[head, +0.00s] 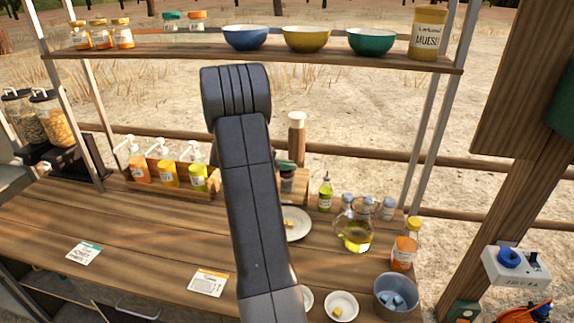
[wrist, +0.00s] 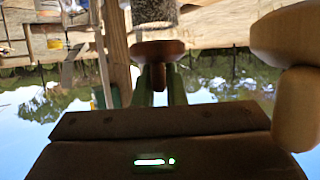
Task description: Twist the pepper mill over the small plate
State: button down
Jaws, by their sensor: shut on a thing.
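The pepper mill (head: 287,185) has a dark body and hangs or stands below my gripper (head: 285,164), just behind a white plate (head: 302,229) with yellow bits on it. I cannot tell whether the mill is over that plate. In the wrist view, my gripper (wrist: 160,88) is shut on the thin stem above the mill's brown collar (wrist: 158,48); its speckled body (wrist: 155,14) shows beyond. A smaller white dish (head: 341,306) with a yellow piece lies nearer the front. My dark arm hides the left part of the plate.
An oil jug (head: 356,235), a green-labelled bottle (head: 325,193) and jars crowd the right. Pump bottles (head: 168,174) stand left. A shelf (head: 250,53) with bowls is above. The front-left counter is mostly clear.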

jog(key=shift+m+g+h, duration=0.3)
jog(key=shift+m+g, duration=0.9)
jog(key=shift+g, duration=0.2)
jog(key=c, duration=1.5)
grip_release()
jog(key=b+v, duration=0.1)
jog(key=v, duration=0.6)
jog(key=b+v, duration=0.2)
jog(key=v, duration=0.4)
jog(key=shift+w+a+r, duration=0.15)
jog(key=shift+a+r, duration=0.05)
jog(key=shift+a, duration=0.2)
jog(key=shift+o, duration=0.3)
